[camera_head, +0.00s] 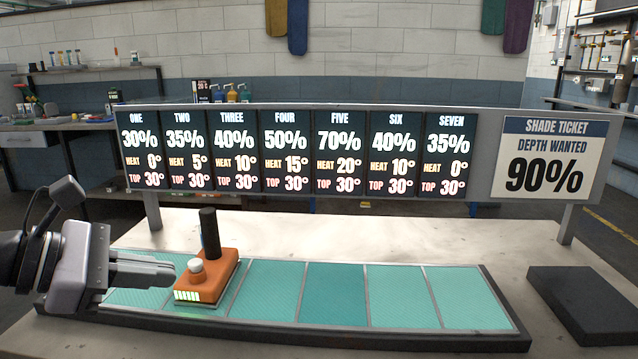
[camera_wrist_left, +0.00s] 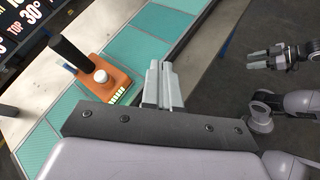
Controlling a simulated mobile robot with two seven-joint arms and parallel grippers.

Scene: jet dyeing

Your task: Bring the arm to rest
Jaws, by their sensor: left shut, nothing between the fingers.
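My left gripper (camera_head: 172,271) is shut and empty at the left end of the strip of teal panels. Its closed fingers also show in the left wrist view (camera_wrist_left: 162,84). An orange block (camera_head: 212,271) with a black upright handle, a white knob and a lit green bar stands on the strip, just right of the fingertips in the head view. The left wrist view shows the block (camera_wrist_left: 105,88) apart from the fingers. My right gripper (camera_wrist_left: 262,59) shows at the upper right of the left wrist view, empty, with its fingers apart. It is outside the head view.
A panel of several lit displays (camera_head: 290,152) stands behind the strip (camera_head: 335,292). A shade ticket (camera_head: 548,162) reading 90% is at its right end. A dark flat pad (camera_head: 585,305) lies at the right. The pale tabletop (camera_head: 400,238) between strip and displays is clear.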

